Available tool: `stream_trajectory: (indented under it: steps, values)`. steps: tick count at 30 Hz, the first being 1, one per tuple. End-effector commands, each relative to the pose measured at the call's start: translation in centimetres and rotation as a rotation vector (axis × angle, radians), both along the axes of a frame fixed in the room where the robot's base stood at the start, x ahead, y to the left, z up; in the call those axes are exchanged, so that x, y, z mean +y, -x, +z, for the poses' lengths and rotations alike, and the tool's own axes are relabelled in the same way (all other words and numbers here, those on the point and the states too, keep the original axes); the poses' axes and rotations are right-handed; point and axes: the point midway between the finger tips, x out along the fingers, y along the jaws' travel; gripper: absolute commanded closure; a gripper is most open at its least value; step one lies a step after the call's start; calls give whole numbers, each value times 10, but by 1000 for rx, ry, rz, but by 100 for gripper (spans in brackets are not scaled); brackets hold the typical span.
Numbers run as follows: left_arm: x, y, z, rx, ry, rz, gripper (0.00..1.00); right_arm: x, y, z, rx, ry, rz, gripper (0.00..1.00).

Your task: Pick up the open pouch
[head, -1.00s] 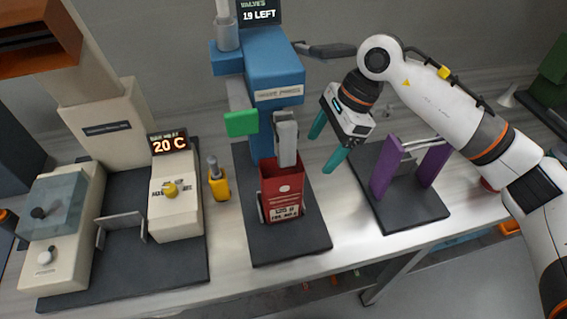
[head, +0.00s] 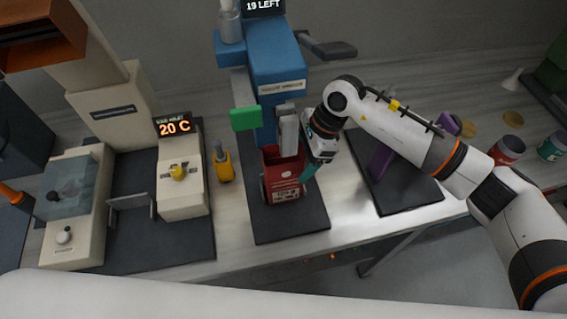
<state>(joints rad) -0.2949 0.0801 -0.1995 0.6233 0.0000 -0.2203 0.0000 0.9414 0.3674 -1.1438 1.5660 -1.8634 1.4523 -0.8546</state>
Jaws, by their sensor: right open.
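The open pouch (head: 283,187) is red with a pale printed label and stands upright on the dark base of the blue press (head: 276,67). Its open top faces up below the grey press head (head: 289,133). My right gripper (head: 308,171) is at the pouch's upper right side, with a teal finger low beside it. The other finger is hidden, and I cannot tell whether the gripper touches the pouch. My left gripper is not in view.
A cream machine with a 20 C display (head: 174,127) stands at the left. A yellow-handled tool (head: 223,165) stands between it and the press. A purple stand (head: 382,160) is partly behind my right arm. Two cans (head: 507,150) are at the far right.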

Motion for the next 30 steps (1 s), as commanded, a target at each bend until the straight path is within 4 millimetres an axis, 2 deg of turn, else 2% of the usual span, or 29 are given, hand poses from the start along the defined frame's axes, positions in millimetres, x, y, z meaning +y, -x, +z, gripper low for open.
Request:
stream_trajectory:
  steps: [4, 11, 18, 30]
  values:
    - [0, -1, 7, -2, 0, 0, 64, 5, 1, -12, 0, 0, -1, 24]
    - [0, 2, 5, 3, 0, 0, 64, 5, 1, -15, -1, 0, 0, 24]
    - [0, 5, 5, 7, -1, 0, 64, 5, 1, -14, -1, 0, 0, 61]
    - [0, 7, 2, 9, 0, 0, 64, 5, 1, -12, -3, -1, 0, 62]
